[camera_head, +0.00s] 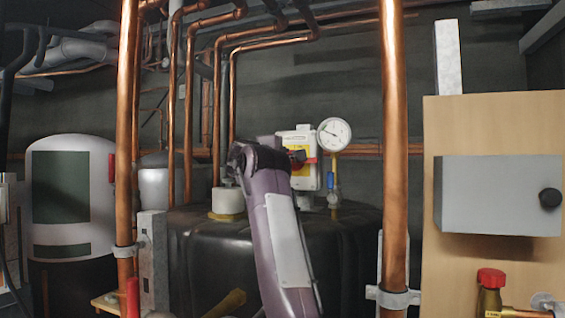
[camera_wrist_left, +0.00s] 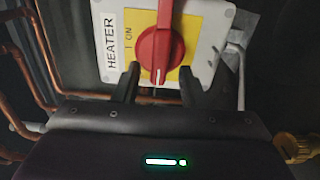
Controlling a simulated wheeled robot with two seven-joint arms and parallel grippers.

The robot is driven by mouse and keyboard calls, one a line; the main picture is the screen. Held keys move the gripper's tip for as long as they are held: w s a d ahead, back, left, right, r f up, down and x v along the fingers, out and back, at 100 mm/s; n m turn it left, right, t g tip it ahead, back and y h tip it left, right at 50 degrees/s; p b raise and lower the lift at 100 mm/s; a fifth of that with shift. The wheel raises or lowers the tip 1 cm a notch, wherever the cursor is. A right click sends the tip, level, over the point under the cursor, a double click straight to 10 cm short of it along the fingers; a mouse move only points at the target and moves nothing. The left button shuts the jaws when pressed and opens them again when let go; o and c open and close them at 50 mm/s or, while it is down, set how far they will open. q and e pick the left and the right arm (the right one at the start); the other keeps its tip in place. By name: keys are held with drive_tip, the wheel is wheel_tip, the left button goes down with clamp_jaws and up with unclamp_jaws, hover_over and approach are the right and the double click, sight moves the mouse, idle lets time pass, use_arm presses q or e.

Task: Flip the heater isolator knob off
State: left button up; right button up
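The heater isolator is a pale box (camera_head: 306,176) with a yellow plate and a red knob (camera_head: 298,158). In the left wrist view the red knob (camera_wrist_left: 155,50) shows close up, its handle pointing down the picture with a white mark near its lower end. The label "HEATER" (camera_wrist_left: 110,40) and an "I ON" mark stand to its left. My left gripper (camera_wrist_left: 158,76) is open, one finger on each side of the knob's lower end. Whether the fingers touch it is unclear. In the head view my left gripper (camera_head: 262,152) is beside the box, partly covering it. My right gripper is not in view.
A pressure gauge (camera_head: 334,134) stands just right of the isolator. Copper pipes (camera_head: 395,150) rise on both sides. A black tank (camera_head: 345,245) is below. A grey box (camera_head: 497,195) on a wooden board is at the right.

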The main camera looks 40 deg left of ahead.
use_arm(q)
drive_tip(key=shift+s, duration=0.1)
drive_tip(key=b+v, duration=0.4)
drive_tip(key=v, duration=0.3)
drive_tip(key=shift+s+b, duration=0.3)
drive_tip(key=shift+d, duration=0.1)
